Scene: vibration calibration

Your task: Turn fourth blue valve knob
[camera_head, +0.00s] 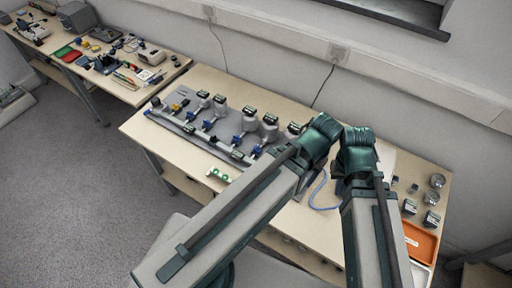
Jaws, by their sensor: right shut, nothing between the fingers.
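A grey valve board (165,121) lies along the bench with a row of blue valve knobs, among them one at the left (190,116), one in the middle (237,140) and one farther right (257,150). White round devices with dark tops (250,120) stand behind the knobs. The board's right end is hidden behind my left arm, so I cannot tell which knobs lie there. My right gripper (357,140) is shut and empty, right of the board. My left wrist ends beside it at the board's right end; its fingers are hidden.
The wooden bench (210,79) runs along the wall. A green-and-white item (218,175) lies at its front edge. A blue cable (318,193), small metal weights (437,181) and an orange tray (420,243) are to the right. Another cluttered bench (133,97) stands at far left.

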